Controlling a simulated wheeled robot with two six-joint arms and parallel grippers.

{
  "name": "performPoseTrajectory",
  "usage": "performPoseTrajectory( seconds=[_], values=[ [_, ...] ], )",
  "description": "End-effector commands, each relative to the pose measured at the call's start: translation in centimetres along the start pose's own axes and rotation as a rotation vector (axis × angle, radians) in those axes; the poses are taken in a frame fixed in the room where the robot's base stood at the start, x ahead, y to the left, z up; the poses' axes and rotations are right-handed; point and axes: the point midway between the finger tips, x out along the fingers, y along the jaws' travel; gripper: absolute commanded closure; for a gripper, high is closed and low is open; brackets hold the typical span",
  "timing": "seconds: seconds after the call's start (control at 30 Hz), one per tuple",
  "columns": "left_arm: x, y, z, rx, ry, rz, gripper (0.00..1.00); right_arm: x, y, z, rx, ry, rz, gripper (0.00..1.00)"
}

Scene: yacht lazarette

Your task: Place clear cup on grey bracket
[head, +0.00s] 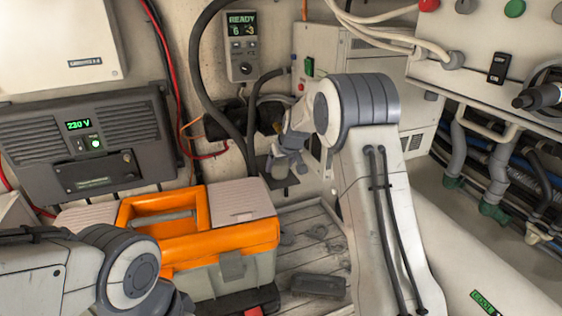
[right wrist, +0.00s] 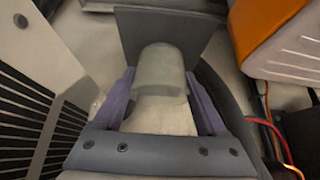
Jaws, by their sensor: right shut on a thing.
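My right gripper (head: 287,160) is in the middle of the head view, at the back wall above the toolbox's right end. In the right wrist view its two purple-grey fingers (right wrist: 162,88) are shut on the clear cup (right wrist: 162,62), a pale, see-through, rounded shape between them.
An orange and grey toolbox (head: 225,262) stands below and left of the right gripper. Black hoses and a display unit (head: 241,45) are on the wall behind. A dark block (head: 318,285) lies on the slatted floor. A vented white cabinet (head: 415,125) is close on the right.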

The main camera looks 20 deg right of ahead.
Motion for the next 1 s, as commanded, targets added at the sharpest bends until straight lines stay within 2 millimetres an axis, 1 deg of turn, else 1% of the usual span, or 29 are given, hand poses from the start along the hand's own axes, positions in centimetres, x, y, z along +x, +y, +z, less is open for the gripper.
performPoseTrajectory(
  seconds=[0.27, 0.3, 0.33, 0.37, 0.57, 0.67, 0.7, 0.77, 0.87, 1.0],
  values=[
    [0.6, 0.0, 0.1, -0.001, 0.0, 0.0, 0.5, 0.4, -0.1, 0.3, 0.0, 0.0, 0.0, 0.87],
    [0.5, 0.0, 0.1, -0.001, -0.001, 0.0, 0.5, 0.3, -0.1, 0.2, 0.0, 0.001, 0.0, 0.14],
    [0.4, 0.0, 0.0, -0.001, -0.001, 0.0, 0.5, 0.3, -0.1, 0.2, 0.0, 0.0, 0.0, 0.03],
    [0.4, 0.0, 0.0, -0.001, 0.0, 0.0, 0.5, 0.3, -0.1, 0.2, 0.0, 0.0, 0.0, 0.0],
    [0.4, 0.0, 0.0, -0.001, 0.0, 0.0, 0.5, 0.2, -0.1, 0.1, 0.0, 0.0, 0.0, 0.0],
    [-0.1, 0.0, 0.0, 0.0, 0.0, 0.0, 0.5, -0.1, 0.0, -0.1, 0.0, 0.0, 0.0, 0.0],
    [0.3, 0.0, 0.0, 0.0, 0.0, 0.0, 0.5, -0.3, 0.0, -0.1, 0.0, 0.002, 0.0, 0.0],
    [0.8, -0.1, 0.0, -0.001, 0.0, 0.0, 0.5, -1.0, 0.0, 0.0, 0.0, 0.004, 0.0, 0.0],
    [1.7, -0.1, 0.1, -0.002, 0.0, 0.0, 0.5, -2.9, 0.0, 0.1, 0.0, 0.006, 0.0, 0.0],
    [2.8, -0.2, 0.2, -0.004, -0.001, 0.0, 0.5, -6.1, 0.0, 0.1, -0.001, 0.008, 0.001, 0.0]
  ],
)
